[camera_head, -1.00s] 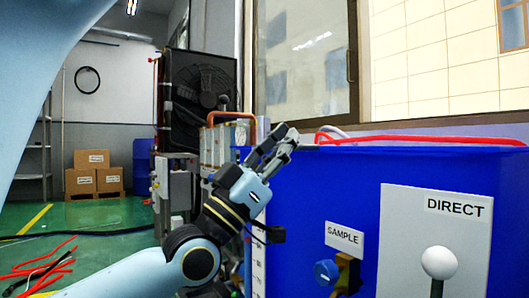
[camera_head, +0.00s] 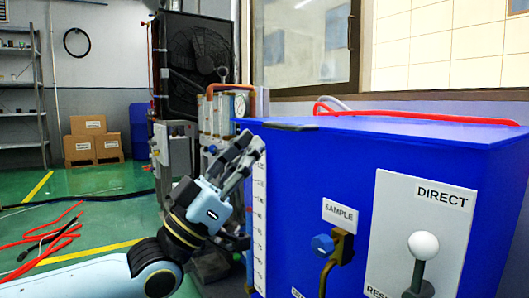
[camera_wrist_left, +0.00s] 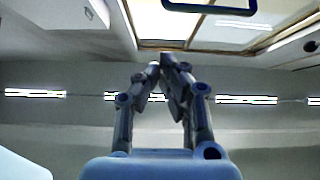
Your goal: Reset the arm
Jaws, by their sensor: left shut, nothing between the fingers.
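My left arm comes in from the lower left in the head view. Its gripper (camera_head: 250,146) is raised, with the fingers pointing up and to the right, beside the left edge of a blue tank (camera_head: 300,170). In the left wrist view the gripper's fingertips (camera_wrist_left: 168,62) meet, and nothing shows between them. Ceiling lights and a window are behind them. I cannot tell from the head view whether the fingers touch the tank. My right gripper is not in view.
The tank's front bears a blue SAMPLE knob (camera_head: 323,245) and a white-balled lever (camera_head: 423,246) on a DIRECT panel (camera_head: 440,205). Red cables (camera_head: 50,240) lie on the green floor at left. Cardboard boxes (camera_head: 95,140) stand at the back.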

